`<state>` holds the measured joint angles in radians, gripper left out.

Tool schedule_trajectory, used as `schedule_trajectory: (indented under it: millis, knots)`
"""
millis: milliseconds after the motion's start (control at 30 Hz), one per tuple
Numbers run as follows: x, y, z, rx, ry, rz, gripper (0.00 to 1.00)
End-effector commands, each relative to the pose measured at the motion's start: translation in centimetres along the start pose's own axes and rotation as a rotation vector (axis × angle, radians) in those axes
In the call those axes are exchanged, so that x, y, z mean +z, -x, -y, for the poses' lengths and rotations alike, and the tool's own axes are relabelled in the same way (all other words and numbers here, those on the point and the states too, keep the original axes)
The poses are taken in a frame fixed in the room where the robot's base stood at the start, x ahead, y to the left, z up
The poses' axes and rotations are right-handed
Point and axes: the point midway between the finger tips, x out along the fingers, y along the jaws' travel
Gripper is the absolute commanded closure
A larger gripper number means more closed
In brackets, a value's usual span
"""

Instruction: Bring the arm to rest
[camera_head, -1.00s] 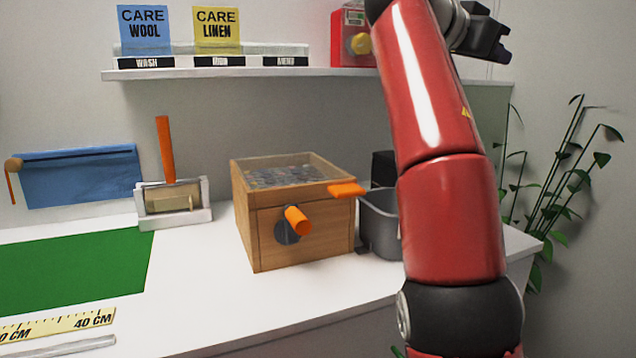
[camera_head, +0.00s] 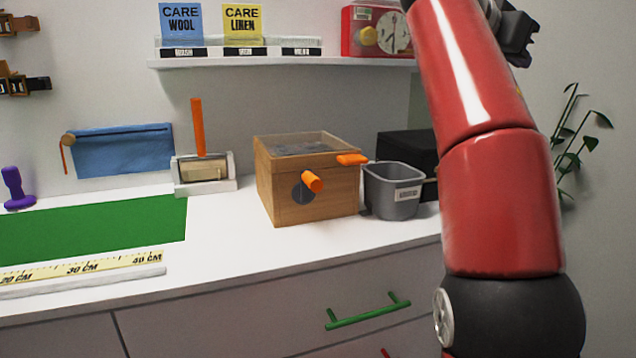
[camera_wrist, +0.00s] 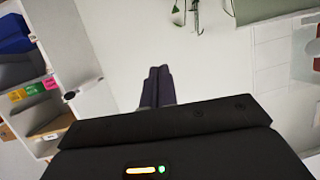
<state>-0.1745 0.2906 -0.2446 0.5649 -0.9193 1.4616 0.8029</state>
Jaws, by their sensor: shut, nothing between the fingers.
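My red arm stands upright at the right side of the head view. My gripper (camera_head: 522,42) is at the top right of that view, above shelf height and in front of the bare wall, only partly seen. In the wrist view my gripper (camera_wrist: 158,78) shows its two dark fingers side by side and together, with nothing between them. The fingers point towards a pale wall and touch nothing that I can see.
The white counter (camera_head: 225,230) holds a wooden box (camera_head: 310,200) with orange handles, a grey bin (camera_head: 393,205) and a green mat (camera_head: 90,235). A wall shelf (camera_head: 280,62) carries care cards and a red timer (camera_head: 380,30). A plant (camera_head: 570,150) stands right.

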Motion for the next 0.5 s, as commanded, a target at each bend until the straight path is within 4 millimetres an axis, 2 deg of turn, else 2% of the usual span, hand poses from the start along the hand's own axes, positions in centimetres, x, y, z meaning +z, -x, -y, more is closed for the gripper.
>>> schedule_trajectory:
  millis: [267, 367, 467, 500]
  knots:
    - [3.7, -1.2, -1.1, -0.103, 0.164, 0.132, 1.00]
    - [6.2, -1.2, -1.9, -0.169, 0.247, 0.199, 1.00]
    - [10.2, -0.9, -3.1, -0.258, 0.345, 0.281, 1.00]
    - [12.0, -0.5, -3.6, -0.300, 0.385, 0.314, 1.00]
